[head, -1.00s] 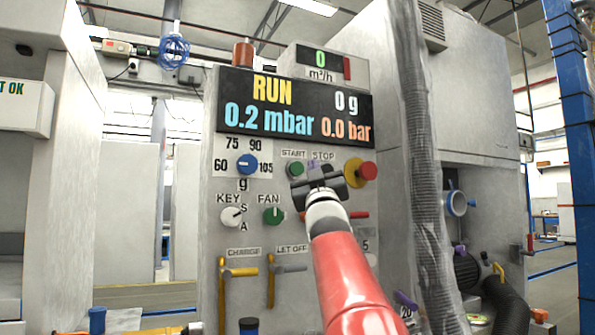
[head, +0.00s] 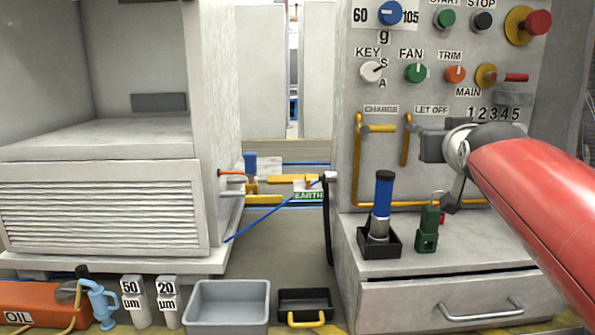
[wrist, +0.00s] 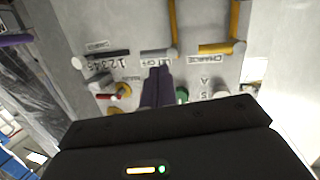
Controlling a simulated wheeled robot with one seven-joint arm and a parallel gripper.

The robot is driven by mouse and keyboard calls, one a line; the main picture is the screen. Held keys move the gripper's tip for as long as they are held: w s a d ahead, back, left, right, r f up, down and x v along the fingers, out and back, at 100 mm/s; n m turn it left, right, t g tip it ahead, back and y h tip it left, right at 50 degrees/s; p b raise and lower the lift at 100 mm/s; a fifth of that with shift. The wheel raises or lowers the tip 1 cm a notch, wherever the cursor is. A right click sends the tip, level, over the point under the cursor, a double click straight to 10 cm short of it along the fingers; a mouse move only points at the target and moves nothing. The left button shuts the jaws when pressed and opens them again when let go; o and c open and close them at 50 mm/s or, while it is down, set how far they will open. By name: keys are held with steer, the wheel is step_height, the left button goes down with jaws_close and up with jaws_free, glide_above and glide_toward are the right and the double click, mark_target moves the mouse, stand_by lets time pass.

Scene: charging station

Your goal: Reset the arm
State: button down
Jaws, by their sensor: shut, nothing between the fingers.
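My red arm reaches in from the right in the head view. My gripper (head: 428,143) is in front of the control panel, by the LET OFF lever (head: 405,140), and hides part of it. In the wrist view its purple fingers (wrist: 157,74) are shut and empty, pointing at the panel near the LET OFF label (wrist: 156,57). I cannot tell how far the fingertips are from the panel. The yellow CHARGE lever (head: 360,150) stands left of the gripper.
A grey bin (head: 227,306) and a black tray (head: 305,303) are at the lower middle. The gap between the cabinets holds a blue cable.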

steer(key=s+a+f+g+y, duration=0.1)
steer(key=s+a+f+g, duration=0.2)
steer(key=s+f, duration=0.5)
steer(key=s+a+f+n+g+y+p, duration=0.1)
steer(key=s+a+f+g, duration=0.2)
steer(key=s+f, duration=0.6)
steer(key=s+a+f+g+y, duration=0.1)
steer(key=s+a+f+g, duration=0.3)
steer(key=s+f, duration=0.4)
step_height(320, 180, down, 3)
steer(key=shift+s+a+f+p, duration=0.2)
steer(key=shift+a+p, duration=0.1)
steer(key=shift+a, duration=0.25)
